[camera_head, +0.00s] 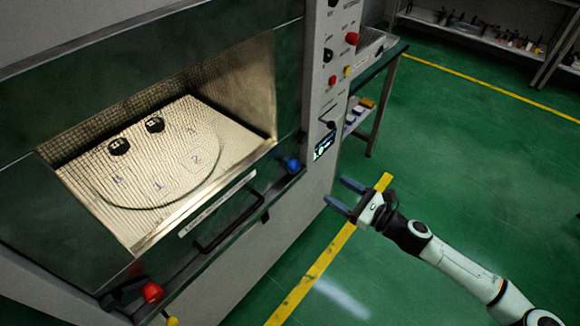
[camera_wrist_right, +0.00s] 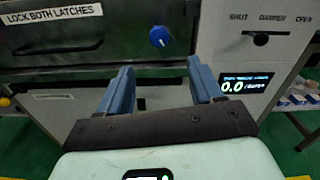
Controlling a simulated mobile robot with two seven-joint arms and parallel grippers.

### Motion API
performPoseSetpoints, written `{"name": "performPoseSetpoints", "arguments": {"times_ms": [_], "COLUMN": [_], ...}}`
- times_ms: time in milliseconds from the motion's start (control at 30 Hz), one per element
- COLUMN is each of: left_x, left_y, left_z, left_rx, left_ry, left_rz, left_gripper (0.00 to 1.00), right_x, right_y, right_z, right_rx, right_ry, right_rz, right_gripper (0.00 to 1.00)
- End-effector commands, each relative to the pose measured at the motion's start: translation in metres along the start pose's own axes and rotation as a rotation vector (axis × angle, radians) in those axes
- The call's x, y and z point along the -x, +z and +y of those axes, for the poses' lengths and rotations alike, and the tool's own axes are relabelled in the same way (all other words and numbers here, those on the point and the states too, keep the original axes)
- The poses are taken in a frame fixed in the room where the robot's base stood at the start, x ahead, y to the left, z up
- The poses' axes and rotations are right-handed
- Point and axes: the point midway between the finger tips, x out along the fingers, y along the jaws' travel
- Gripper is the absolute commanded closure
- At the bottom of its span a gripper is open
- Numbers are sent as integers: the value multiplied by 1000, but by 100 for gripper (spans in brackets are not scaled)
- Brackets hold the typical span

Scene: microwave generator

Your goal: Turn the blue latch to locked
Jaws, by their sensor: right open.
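The blue latch (camera_head: 293,165) is a round knob at the right end of the door's lower rail on the microwave generator. It also shows in the right wrist view (camera_wrist_right: 159,36), above and between the fingers, with a light pointer mark on its face. My right gripper (camera_head: 346,194) is open and empty, to the right of the machine and apart from the latch. Its two blue fingers (camera_wrist_right: 158,88) show in the right wrist view, pointing toward the machine front. A red latch (camera_head: 152,292) is at the rail's left end. My left gripper is out of view.
A black door handle (camera_head: 232,222) juts out between the latches. A white label reading "LOCK BOTH LATCHES" (camera_wrist_right: 52,16) is on the door. A lit display (camera_head: 324,145) and a slider (camera_wrist_right: 268,36) are on the right panel. Green floor on the right is clear.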

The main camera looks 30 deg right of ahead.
Motion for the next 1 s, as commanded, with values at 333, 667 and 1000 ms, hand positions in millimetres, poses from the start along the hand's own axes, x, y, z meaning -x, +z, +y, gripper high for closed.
{"name": "performPoseSetpoints", "arguments": {"times_ms": [333, 667, 1000], "left_x": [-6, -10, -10], "left_y": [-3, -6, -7], "left_z": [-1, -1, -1], "left_rx": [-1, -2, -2], "left_ry": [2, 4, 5], "left_rz": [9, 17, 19], "left_gripper": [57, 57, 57], "right_x": [-65, -120, -131], "right_y": [0, -1, 0], "right_z": [3, 3, 2], "right_rx": [3, 3, 3], "right_ry": [8, 5, 3], "right_rz": [-2, 0, 1], "right_gripper": [34, 34, 34]}}
